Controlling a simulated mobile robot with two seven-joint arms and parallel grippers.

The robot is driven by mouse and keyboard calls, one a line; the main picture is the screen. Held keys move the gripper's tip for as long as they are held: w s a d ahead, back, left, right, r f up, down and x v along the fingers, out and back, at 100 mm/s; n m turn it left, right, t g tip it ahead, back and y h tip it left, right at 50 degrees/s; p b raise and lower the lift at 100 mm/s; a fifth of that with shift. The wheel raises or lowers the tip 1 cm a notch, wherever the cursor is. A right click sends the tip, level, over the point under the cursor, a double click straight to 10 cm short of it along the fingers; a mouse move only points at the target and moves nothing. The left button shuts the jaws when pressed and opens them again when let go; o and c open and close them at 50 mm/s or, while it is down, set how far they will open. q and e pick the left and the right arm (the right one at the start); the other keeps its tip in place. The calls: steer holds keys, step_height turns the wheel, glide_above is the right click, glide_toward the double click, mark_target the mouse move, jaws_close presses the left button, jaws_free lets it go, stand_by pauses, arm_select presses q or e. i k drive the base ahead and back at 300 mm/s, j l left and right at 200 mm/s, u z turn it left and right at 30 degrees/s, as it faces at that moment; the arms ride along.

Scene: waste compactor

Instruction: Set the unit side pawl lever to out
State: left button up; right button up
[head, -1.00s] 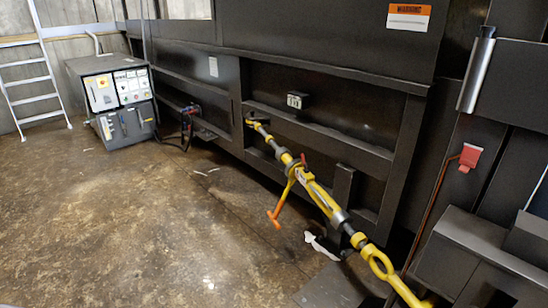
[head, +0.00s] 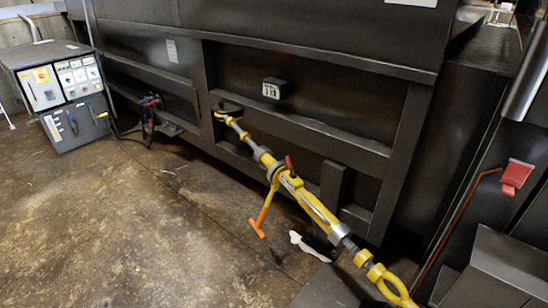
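A yellow ratchet turnbuckle (head: 305,200) runs diagonally along the dark compactor unit (head: 330,55) in the head view. A small red lever (head: 290,164) stands up from its ratchet body; it looks like a pawl lever, but its in or out setting cannot be told. A long ratchet handle with an orange end (head: 258,224) hangs from the body toward the floor. The turnbuckle's upper end meets a bracket (head: 228,108) on the unit. Its lower end has a yellow eye (head: 398,290). Neither of my grippers is in view.
A control cabinet (head: 62,90) stands at the left. A red latch-like piece (head: 516,176) is on the dark structure at the right. A white scrap (head: 308,245) lies under the turnbuckle. The concrete floor (head: 140,235) in front is mostly clear.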

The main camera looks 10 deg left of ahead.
mark_target(292, 175)
steer(key=i+j, duration=0.5)
steer(key=i, duration=0.15)
steer(key=j+z, duration=0.1)
steer(key=z, duration=0.25)
steer(key=i+j+z, duration=0.1)
steer(key=z, duration=0.25)
steer(key=j+z, duration=0.15)
steer(key=z, duration=0.15)
steer(key=j+z, duration=0.75)
steer(key=j, duration=0.4)
steer(key=k+j+z, duration=0.15)
steer(key=j, duration=0.4)
steer(key=j+z, duration=0.15)
steer(key=j, duration=0.4)
steer(key=k+j, duration=0.1)
steer(key=j, duration=0.3)
steer(key=k+j, duration=0.15)
steer(key=j, duration=0.85)
steer(key=i+z, duration=0.05)
